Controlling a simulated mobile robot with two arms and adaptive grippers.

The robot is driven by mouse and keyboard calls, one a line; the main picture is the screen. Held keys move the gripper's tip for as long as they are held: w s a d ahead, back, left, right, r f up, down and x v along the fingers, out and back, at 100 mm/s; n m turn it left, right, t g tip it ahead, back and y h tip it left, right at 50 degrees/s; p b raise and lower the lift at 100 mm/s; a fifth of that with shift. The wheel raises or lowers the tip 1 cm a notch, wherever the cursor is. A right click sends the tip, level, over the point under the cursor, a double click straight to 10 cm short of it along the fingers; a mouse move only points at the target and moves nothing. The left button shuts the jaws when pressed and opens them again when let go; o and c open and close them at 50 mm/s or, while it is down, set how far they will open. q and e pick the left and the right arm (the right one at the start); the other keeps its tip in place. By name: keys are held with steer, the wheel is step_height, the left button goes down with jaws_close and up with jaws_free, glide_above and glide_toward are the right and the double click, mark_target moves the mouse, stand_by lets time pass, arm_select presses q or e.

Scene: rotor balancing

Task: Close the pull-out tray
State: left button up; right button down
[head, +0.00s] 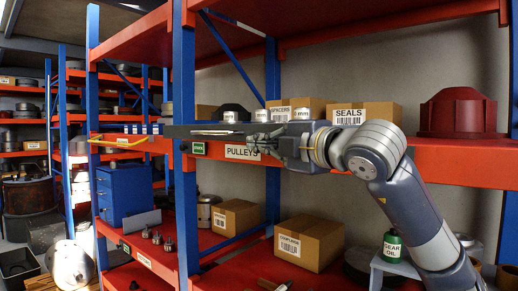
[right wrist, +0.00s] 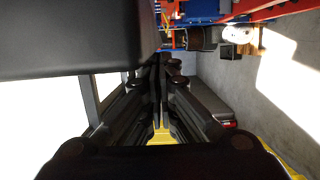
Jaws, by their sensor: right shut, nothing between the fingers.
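A flat dark grey slab (head: 190,131), which looks like the pull-out tray, sticks out at the level of the PULLEYS shelf, with a pale thin item on top. My right gripper (head: 252,143) is shut and empty, in front of the shelf beam near the tray's right end. The gripper hides part of that end, and I cannot tell whether it touches the tray. In the right wrist view the closed fingers (right wrist: 161,68) point away from the camera. A large dark block fills the upper left there; I cannot tell what it is. My left gripper is not in view.
The red shelf beam (head: 450,172) runs behind my right arm, and a blue upright (head: 184,220) stands left of the gripper. A SEALS box (head: 370,112) and a red housing (head: 462,113) stand on that shelf. Boxes (head: 308,242) and a gear oil bottle (head: 392,246) are lower down.

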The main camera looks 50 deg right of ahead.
steer(key=shift+w+a, duration=0.1)
steer(key=w+d+b, duration=0.1)
steer(key=d+b, duration=0.1)
steer(key=d, duration=1.7)
steer(key=shift+w+b, duration=0.15)
steer(key=shift+b, duration=0.25)
